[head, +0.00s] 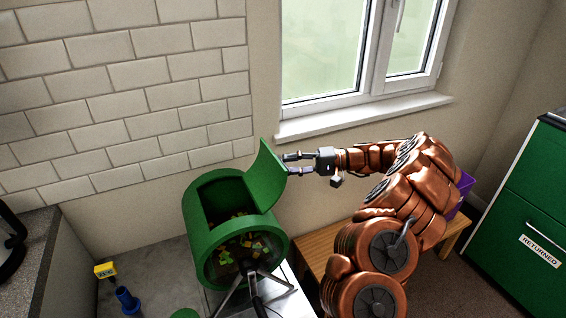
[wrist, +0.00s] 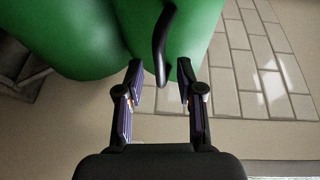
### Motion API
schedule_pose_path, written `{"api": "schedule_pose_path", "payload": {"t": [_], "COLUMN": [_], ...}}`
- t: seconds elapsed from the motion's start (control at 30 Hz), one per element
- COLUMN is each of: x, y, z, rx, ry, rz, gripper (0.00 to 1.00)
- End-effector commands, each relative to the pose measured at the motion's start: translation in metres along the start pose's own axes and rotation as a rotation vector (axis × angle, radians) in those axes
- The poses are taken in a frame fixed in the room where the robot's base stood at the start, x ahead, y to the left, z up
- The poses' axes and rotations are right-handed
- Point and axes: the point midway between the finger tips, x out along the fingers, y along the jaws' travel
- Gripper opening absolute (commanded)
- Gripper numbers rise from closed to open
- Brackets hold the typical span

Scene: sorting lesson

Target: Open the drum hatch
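The green drum (head: 205,240) lies on its side on a metal stand, its clear front showing several small coloured pieces. Its hatch (head: 265,172) stands raised at the right edge of the opening (head: 222,197), which shows dark inside. My gripper (head: 287,163) is at the right side of the raised hatch. In the wrist view the hatch's dark curved handle (wrist: 160,50) reaches between my gripper's fingertips (wrist: 159,70). The fingers are spread wide, with a gap visible on each side of the handle.
A wooden bench (head: 318,245) stands right of the drum, partly behind my arm, with a purple box (head: 464,186) on it. A green cabinet (head: 530,215) marked RETURNED is at far right. A yellow sign (head: 105,270) and blue object (head: 127,299) are at lower left.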

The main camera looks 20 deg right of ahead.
Motion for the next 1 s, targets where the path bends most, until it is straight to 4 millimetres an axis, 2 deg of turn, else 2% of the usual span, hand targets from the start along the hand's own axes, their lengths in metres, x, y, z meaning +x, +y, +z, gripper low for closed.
{"api": "schedule_pose_path", "payload": {"t": [0.1,0.23,0.57,0.9,1.0], "x": [0.014,0.023,0.025,0.025,0.025], "y": [-0.002,-0.001,0.000,0.000,0.000], "z": [0.000,0.001,0.001,0.001,0.001], "rx": [-0.001,0.000,-0.001,-0.001,-0.001], "ry": [-0.004,-0.006,-0.003,-0.003,-0.003], "rz": [-0.001,-0.001,0.000,0.000,0.000], "gripper": [0.37,0.37,0.36,0.01,0.00]}}
